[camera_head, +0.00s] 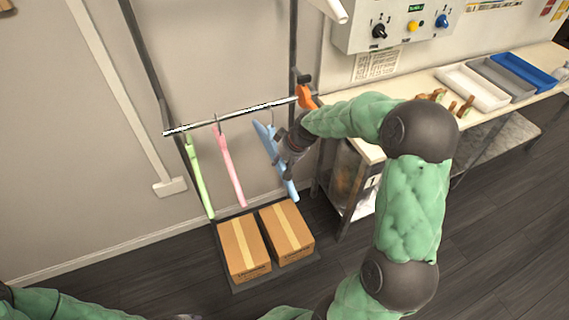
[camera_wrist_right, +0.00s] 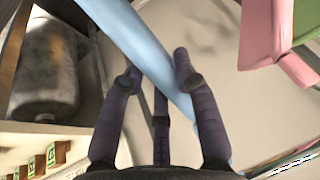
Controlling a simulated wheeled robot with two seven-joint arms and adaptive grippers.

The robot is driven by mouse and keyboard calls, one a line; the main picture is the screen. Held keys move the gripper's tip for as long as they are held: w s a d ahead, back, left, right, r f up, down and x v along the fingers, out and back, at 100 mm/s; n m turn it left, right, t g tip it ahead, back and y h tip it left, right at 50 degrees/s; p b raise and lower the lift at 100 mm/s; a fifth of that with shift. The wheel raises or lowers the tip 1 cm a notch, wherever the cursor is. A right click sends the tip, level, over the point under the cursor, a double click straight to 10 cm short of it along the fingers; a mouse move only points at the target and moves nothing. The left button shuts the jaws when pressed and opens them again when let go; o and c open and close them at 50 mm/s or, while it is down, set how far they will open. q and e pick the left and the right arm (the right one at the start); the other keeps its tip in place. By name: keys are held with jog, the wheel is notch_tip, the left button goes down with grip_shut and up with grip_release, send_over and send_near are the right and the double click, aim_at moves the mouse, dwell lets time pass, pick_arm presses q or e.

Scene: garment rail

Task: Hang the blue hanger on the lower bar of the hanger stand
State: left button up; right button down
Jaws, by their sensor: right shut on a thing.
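The blue hanger (camera_head: 266,143) hangs down at a slant just below the right part of the lower bar (camera_head: 245,112) in the head view. My right gripper (camera_head: 284,153) is shut on it, coming from the right. In the right wrist view the blue hanger (camera_wrist_right: 140,45) runs diagonally between the fingers of my right gripper (camera_wrist_right: 158,72). I cannot tell whether its hook touches the bar. My left gripper is not in view; only a green-sleeved part of my left arm shows at the bottom left.
A pink hanger (camera_head: 231,165) and a green hanger (camera_head: 199,177) hang from the bar to the left. An orange clamp (camera_head: 306,96) is at the bar's right end. Two cardboard boxes (camera_head: 244,248) sit below. A workbench (camera_head: 437,83) with trays stands right.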

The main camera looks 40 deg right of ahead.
aim_at(275, 147)
jog(key=shift+w+d+p, duration=0.15)
jog(key=shift+w+d, duration=0.1)
jog(key=shift+w, duration=0.8)
jog(key=shift+w+d+p, duration=0.1)
jog(key=shift+w+d, duration=0.15)
jog(key=shift+w, duration=0.75)
jog(key=shift+w+d+p, duration=0.15)
jog(key=shift+w+d, duration=0.1)
jog(key=shift+w, duration=0.8)
jog(key=shift+f+b, duration=0.9)
jog(key=shift+f, duration=0.55)
jog(key=c, duration=0.9)
grip_release()
jog(key=shift+o, duration=0.2)
jog(key=shift+r, duration=0.1)
jog(key=v, duration=1.1)
jog(key=shift+s+r, duration=0.15)
jog(key=shift+r, duration=0.2)
jog(key=shift+d, duration=0.1)
